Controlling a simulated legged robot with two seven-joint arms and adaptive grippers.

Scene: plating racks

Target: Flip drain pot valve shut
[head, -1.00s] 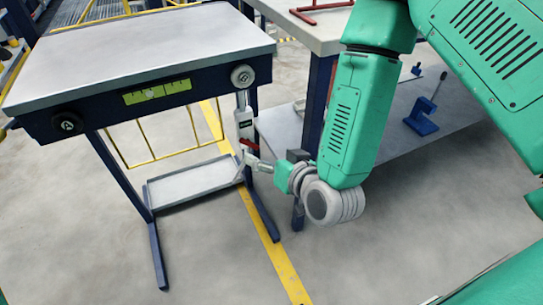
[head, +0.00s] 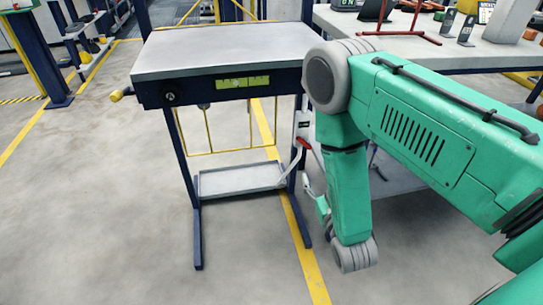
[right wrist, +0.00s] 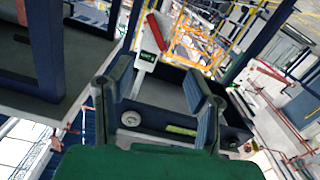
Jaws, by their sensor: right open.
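A grey-topped blue stand (head: 222,50) fills the middle of the head view. At its right front leg, a white fitting (head: 302,124) with a red handle (head: 303,143) shows beside my arm. The same red handle (right wrist: 156,30) and white fitting (right wrist: 146,62) appear in the right wrist view, beyond my left-hand finger. My right gripper (head: 309,188) is below the red handle and apart from it in the head view. In the right wrist view its fingers (right wrist: 161,88) are spread with nothing between them. My arm hides the stand's right front corner. My left gripper is out of view.
A grey tray (head: 240,190) sits low between the stand's legs. A black knob (head: 169,97) and a yellow-green strip (head: 242,82) are on the stand's front. A workbench (head: 450,51) stands at the back right. Floor left of the stand is clear.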

